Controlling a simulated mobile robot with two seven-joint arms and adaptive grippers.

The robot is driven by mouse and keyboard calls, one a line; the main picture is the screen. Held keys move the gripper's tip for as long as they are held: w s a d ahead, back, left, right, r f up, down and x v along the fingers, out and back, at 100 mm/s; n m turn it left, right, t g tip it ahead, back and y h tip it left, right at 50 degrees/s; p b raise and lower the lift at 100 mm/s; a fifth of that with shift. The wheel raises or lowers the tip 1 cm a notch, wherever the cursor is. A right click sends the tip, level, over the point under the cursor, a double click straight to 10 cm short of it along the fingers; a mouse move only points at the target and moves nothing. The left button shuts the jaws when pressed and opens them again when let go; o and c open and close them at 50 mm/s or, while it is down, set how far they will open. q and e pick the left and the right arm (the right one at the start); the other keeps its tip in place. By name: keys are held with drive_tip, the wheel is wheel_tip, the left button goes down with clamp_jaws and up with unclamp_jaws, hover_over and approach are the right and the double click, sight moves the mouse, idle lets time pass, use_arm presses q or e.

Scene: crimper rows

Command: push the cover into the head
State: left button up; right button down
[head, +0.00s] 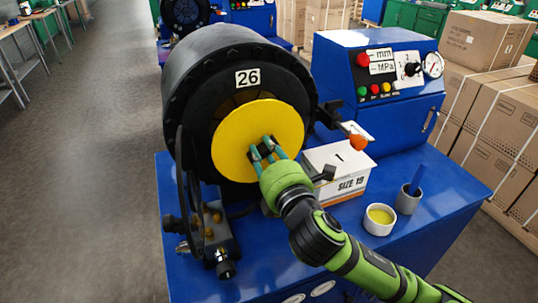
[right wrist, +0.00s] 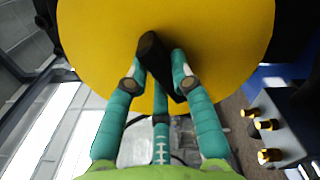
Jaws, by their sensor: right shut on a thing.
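The yellow round cover (head: 285,118) is upright at the front opening of the black head (head: 190,85), which bears the number 26. Dark segments of the opening show above the cover's upper edge; I cannot tell how deep the cover sits. My green right gripper (head: 262,150) is in front of the cover, its teal fingers shut on the cover's black handle near the middle. In the right wrist view the yellow cover (right wrist: 220,30) fills the upper part, and the dark handle (right wrist: 151,50) stands between the fingers (right wrist: 158,75). My left gripper is not in view.
A white SIZE 19 box (head: 340,185), a cup of yellow stuff (head: 380,219) and a grey cup (head: 407,200) stand on the blue bench (head: 440,205), right of the head. A thin dark ring (head: 184,200) stands at the left front. A control cabinet (head: 385,130) is behind.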

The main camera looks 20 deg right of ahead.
sight(260, 143)
drive_tip(key=shift+w+r, duration=0.1)
drive_tip(key=shift+w, duration=0.8)
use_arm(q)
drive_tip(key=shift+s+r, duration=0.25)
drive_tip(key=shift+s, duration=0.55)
use_arm(e)
drive_tip(key=shift+w, duration=0.7)
use_arm(q)
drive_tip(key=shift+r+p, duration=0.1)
drive_tip(key=shift+p, duration=0.2)
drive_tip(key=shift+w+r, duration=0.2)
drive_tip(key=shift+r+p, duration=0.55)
drive_tip(key=shift+p, duration=0.2)
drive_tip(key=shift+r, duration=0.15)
use_arm(e)
drive_tip(key=shift+w+a, duration=0.1)
drive_tip(key=shift+w, duration=1.25)
drive_tip(key=c, duration=1)
unclamp_jaws()
